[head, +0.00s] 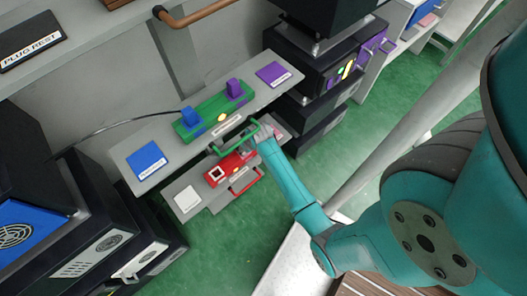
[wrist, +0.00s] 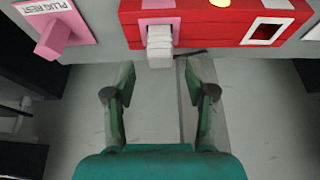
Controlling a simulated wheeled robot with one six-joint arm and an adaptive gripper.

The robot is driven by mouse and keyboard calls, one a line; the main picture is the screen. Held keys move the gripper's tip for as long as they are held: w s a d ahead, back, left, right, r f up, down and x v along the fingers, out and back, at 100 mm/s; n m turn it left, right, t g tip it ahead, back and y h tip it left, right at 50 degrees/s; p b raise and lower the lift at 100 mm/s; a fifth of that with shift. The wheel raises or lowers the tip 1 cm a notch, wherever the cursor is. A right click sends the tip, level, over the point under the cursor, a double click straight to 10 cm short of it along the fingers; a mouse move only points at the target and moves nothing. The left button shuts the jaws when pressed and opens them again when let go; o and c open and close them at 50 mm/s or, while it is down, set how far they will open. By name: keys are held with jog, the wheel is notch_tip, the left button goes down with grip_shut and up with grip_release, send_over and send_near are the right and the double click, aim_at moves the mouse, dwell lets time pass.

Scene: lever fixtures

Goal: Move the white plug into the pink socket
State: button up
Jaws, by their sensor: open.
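The white plug (wrist: 160,48) sticks out of the pink socket (wrist: 160,24) on the red box (wrist: 215,22). It looks seated there, though its depth is hidden. My gripper (wrist: 160,70) is open in the wrist view, its two fingers spread below the plug and apart from it, with nothing between them. A white-framed socket (wrist: 266,31) to the right on the same box is empty. In the head view the red box (head: 228,168) lies beside my arm's end, which partly hides its right side.
A pink plug (wrist: 54,38) sits on the pink plug rest (wrist: 84,22) left of the box. A green box (head: 212,110) with blue and purple plugs stands behind. A white rest (head: 187,198) is bare.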

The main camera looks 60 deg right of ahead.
jog(key=s+a+r+t+h, duration=0.1)
jog(key=s+a, duration=0.4)
jog(key=s, duration=0.3)
jog(key=s+a+r+t, duration=0.1)
jog(key=s+a+r, duration=0.1)
jog(key=s+a, duration=0.5)
jog(key=s+a+r+n+t, duration=0.1)
jog(key=s+a+r+t, duration=0.2)
jog(key=r, duration=0.6)
jog(key=s+a+r+n+t+y, duration=0.1)
jog(key=s+a+r+t, duration=0.1)
jog(key=s+r, duration=0.5)
jog(key=s+a+r+n+t+y, duration=0.1)
jog(key=s+a+r+t, duration=0.2)
jog(key=r, duration=0.9)
jog(key=shift+s+a+r+t, duration=0.15)
jog(key=shift+s+a+t, duration=0.25)
jog(key=shift+s, duration=0.65)
